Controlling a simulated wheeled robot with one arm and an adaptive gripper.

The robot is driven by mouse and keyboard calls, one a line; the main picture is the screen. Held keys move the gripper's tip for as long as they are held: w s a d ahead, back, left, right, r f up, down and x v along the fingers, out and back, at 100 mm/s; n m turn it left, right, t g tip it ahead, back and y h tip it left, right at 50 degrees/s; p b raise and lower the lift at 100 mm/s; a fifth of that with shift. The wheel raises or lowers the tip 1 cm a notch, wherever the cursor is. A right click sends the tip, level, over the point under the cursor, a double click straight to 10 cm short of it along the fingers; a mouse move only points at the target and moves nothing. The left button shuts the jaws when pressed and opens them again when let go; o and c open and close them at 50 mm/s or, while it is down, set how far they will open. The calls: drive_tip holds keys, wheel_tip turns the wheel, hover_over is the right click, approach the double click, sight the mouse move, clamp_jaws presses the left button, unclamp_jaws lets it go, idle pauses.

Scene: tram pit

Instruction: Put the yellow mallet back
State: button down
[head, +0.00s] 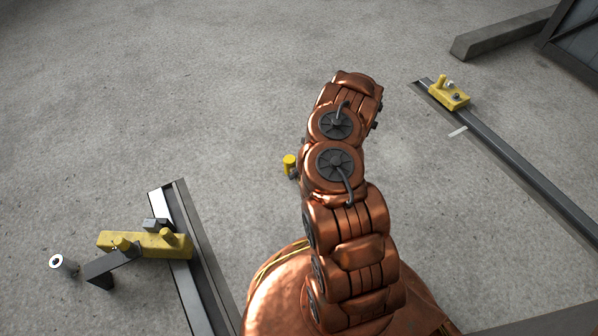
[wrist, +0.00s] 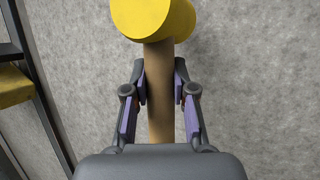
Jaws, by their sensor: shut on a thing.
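The yellow mallet has a yellow head (wrist: 155,18) and a brown handle (wrist: 158,85) in the wrist view. My gripper (wrist: 160,82) is shut on the handle, with its purple-sided fingers on both sides just below the head. In the head view the yellow mallet head (head: 289,161) shows just left of my arm. The rest of the mallet and most of my gripper are hidden behind the arm there.
A rail with a yellow fixture (head: 150,244) and dark bracket lies at left, beside a small metal cylinder (head: 63,265). Another rail (head: 520,170) with a yellow block (head: 448,95) runs along the right. A grey beam (head: 500,34) lies at back right. The concrete floor between the rails looks clear.

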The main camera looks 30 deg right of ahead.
drive_tip(key=shift+w+d+f+b, duration=0.2)
drive_tip(key=shift+w+d+b, duration=0.25)
drive_tip(key=shift+w+d, duration=1.1)
wheel_tip(320, 180, down, 3)
drive_tip(key=shift+f+b, duration=0.1)
drive_tip(key=shift+b, duration=0.75)
drive_tip(key=c, duration=0.9)
unclamp_jaws()
drive_tip(key=shift+c, duration=0.2)
